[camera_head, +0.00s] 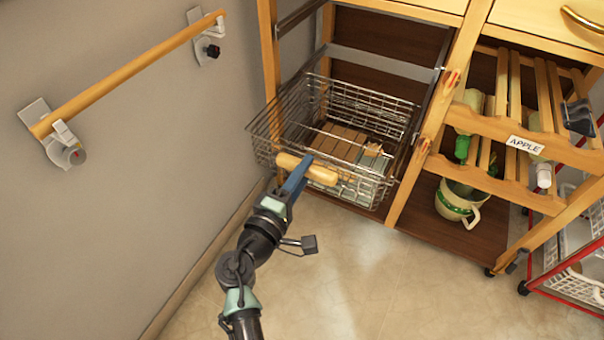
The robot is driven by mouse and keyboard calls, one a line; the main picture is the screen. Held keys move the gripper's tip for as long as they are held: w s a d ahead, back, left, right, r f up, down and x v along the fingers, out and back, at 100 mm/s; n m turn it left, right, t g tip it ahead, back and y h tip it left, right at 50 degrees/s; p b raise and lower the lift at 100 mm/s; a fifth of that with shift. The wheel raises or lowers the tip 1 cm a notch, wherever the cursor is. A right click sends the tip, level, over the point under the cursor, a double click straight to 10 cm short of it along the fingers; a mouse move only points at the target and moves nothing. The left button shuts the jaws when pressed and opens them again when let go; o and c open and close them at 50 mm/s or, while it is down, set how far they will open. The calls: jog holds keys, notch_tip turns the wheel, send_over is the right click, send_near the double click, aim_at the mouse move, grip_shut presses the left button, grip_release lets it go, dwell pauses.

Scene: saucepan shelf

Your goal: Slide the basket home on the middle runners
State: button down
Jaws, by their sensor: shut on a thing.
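The wire basket (380,101) is partly inside the left bay of the wooden shelf unit (268,40), with its front sticking out over the floor. It looks slightly askew to the bay. It holds brown and pale items. A light wooden handle (325,175) is on its front. My gripper (296,172) is shut on this handle, near its left part. Grey runners (384,62) show above and behind the basket, and a dark rail (431,100) runs along the right post. Where the basket's sides meet the runners, I cannot tell whether they are engaged.
A wall with a wooden rail (130,72) on brackets is at the left. Slatted racks labelled APPLE (525,145) stand right of the bay, with a pale pot (457,203) below. A red-framed cart (575,285) is at far right. The front floor (370,290) is clear.

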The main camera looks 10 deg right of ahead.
jog(key=shift+b+x, duration=2.1)
jog(key=shift+x, duration=2.35)
jog(key=shift+b+x, duration=2.45)
jog(key=shift+x, duration=1.2)
jog(key=c, duration=0.5)
grip_release()
jog(key=shift+s+f, duration=0.1)
